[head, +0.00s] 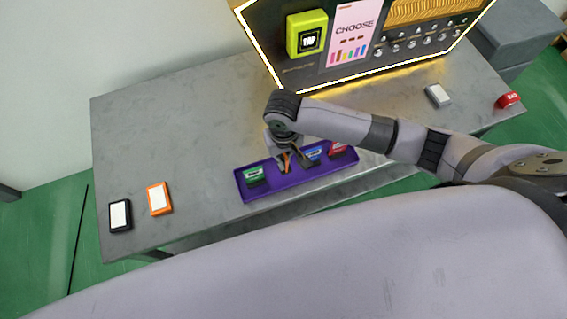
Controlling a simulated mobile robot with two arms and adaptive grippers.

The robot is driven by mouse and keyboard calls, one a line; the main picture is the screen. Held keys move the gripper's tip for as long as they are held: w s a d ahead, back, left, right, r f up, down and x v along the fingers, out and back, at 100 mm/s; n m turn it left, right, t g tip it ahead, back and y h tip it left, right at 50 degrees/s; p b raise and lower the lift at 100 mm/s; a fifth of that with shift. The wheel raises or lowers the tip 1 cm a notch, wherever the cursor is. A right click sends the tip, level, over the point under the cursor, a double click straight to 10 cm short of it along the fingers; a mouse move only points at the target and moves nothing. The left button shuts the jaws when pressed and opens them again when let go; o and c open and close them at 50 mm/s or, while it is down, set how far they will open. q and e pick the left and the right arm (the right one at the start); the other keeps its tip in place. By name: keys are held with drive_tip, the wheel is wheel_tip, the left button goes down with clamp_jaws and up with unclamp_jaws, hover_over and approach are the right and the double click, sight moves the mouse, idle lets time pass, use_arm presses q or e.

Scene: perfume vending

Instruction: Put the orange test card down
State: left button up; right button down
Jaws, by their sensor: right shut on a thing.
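My right gripper (285,163) is over the purple tray (248,195), pointing down, shut on a thin orange test card (288,157). Only a narrow orange strip shows between the fingers. The card is at or just above the tray, between the green item (254,174) and the blue item (312,154); I cannot tell whether it touches the tray floor. A red item (338,147) sits at the tray's right end. My left gripper is not in view.
An orange box with a white face (159,198) and a black one (120,215) lie on the grey table (190,130) at left. A lit vending panel (300,68) stands at the back. A grey box (438,95) and a red item (508,100) are at right.

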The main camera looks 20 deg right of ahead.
wheel_tip(320, 180, down, 4)
drive_tip(key=shift+f, duration=0.2)
drive_tip(key=c, duration=2.2)
unclamp_jaws()
drive_tip(key=shift+f, duration=0.1)
drive_tip(key=shift+c, duration=0.2)
drive_tip(key=o, duration=0.5)
drive_tip(key=shift+c, duration=0.2)
wheel_tip(320, 180, up, 12)
drive_tip(key=shift+r+p, duration=0.15)
drive_tip(key=shift+p, duration=0.2)
